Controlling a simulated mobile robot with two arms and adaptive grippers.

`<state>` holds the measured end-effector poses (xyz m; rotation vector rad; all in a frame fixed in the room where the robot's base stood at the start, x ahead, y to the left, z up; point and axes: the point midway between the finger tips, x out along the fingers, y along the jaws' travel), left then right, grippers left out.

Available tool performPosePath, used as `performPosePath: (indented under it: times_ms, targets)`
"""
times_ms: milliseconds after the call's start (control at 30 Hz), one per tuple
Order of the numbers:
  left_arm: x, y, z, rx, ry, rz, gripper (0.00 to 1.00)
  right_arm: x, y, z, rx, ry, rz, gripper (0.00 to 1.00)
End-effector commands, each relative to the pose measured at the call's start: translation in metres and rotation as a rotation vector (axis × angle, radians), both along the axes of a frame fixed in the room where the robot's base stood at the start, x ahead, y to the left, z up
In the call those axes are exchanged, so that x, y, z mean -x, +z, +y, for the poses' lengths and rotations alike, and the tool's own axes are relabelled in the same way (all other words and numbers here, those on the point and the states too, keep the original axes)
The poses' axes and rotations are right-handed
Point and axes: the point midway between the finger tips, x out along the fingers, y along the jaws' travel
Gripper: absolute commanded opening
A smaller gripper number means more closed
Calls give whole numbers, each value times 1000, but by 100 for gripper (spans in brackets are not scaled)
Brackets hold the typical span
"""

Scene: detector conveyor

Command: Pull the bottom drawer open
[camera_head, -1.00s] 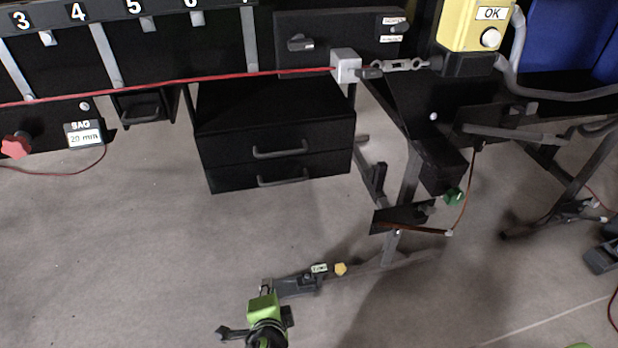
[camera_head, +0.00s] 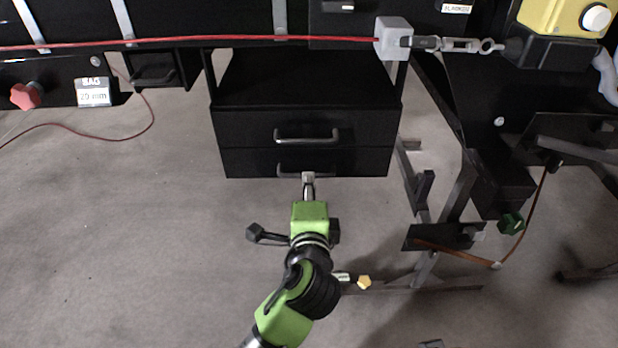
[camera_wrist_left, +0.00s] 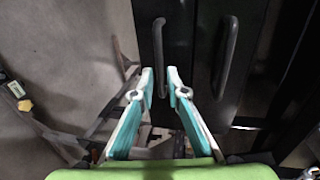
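The bottom drawer (camera_head: 245,163) is the lower of two black drawers in a black cabinet, and its front looks flush with the one above. Its grey bar handle (camera_head: 288,174) is partly covered by the tip of my left gripper (camera_head: 308,180). In the left wrist view the bottom drawer's handle (camera_wrist_left: 157,40) runs down between the two teal-sided fingertips of my left gripper (camera_wrist_left: 160,82). The fingers are apart, one on each side of the handle. I see no clear grip on it. My right gripper is not in view.
The top drawer (camera_head: 360,132) has a similar handle (camera_head: 307,135). A red cord (camera_head: 200,39) runs above the cabinet to a grey block (camera_head: 393,40). Metal stand legs (camera_head: 440,215) stand to the right. The floor in front of the cabinet is clear on the left.

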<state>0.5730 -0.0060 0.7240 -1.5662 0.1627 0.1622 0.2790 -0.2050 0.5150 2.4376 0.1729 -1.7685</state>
Motion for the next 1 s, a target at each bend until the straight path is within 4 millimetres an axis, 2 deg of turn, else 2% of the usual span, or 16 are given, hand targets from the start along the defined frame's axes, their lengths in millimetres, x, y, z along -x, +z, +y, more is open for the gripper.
performPosePath:
  times_ms: [100, 333, 667, 733, 1000]
  targets:
    - [-22, -5, 0, -1, 1, -2, 14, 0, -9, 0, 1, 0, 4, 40]
    - [-44, -10, 0, 0, 0, 0, 14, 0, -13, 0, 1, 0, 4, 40]
    - [-47, -10, 0, 1, -1, 1, 14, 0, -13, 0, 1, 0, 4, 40]
    - [-47, -10, 0, 1, -1, 1, 0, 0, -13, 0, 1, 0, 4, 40]
    - [-47, -10, 0, 0, -1, 2, 0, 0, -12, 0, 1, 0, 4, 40]
